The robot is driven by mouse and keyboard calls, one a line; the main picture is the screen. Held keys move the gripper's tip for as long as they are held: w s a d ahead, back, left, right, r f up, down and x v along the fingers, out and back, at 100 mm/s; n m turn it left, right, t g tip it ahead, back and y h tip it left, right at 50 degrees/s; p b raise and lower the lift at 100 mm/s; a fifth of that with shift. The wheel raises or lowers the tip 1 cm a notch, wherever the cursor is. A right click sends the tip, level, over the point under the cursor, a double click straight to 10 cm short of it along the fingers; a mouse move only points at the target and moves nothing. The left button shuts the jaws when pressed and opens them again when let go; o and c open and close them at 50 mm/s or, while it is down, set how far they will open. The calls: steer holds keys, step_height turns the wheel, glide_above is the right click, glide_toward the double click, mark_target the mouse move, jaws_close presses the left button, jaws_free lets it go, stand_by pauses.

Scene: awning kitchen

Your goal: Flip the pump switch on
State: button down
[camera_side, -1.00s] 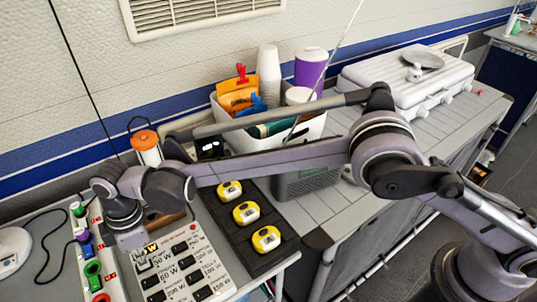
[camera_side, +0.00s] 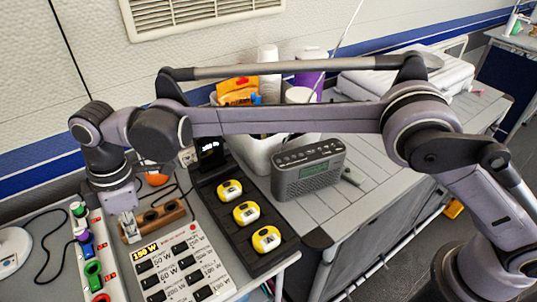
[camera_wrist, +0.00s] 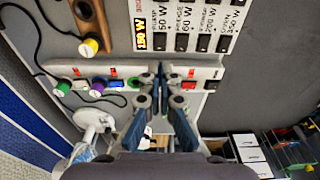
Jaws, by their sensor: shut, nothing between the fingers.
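The pale switch panel (camera_side: 185,262) lies flat on the table, with black rocker switches in rows beside wattage labels and a lit yellow display (camera_side: 147,250). The panel also shows at the top of the wrist view (camera_wrist: 190,8). In the wrist view my gripper (camera_wrist: 162,72) appears over or near the white power strip (camera_wrist: 208,70), apart from the panel's rockers.
The power strip (camera_side: 106,262) with coloured plugs lies left of the panel. A wooden block with holes (camera_side: 165,222) stands behind it. A black tray (camera_side: 226,215) with yellow tape measures is at right. A grey radio (camera_side: 308,167) stands beyond.

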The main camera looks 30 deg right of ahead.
mark_target(138, 268)
steer(key=shift+d+r, duration=0.15)
steer(key=shift+r, duration=0.95)
steer(key=shift+d+r, duration=0.1)
steer(key=shift+r, duration=0.95)
steer(key=shift+a+r, duration=0.2)
steer(key=shift+a, duration=0.5)
steer(key=f, duration=0.4)
steer(key=a+f, duration=0.1)
steer(key=f, duration=0.9)
steer(key=shift+a, duration=0.35)
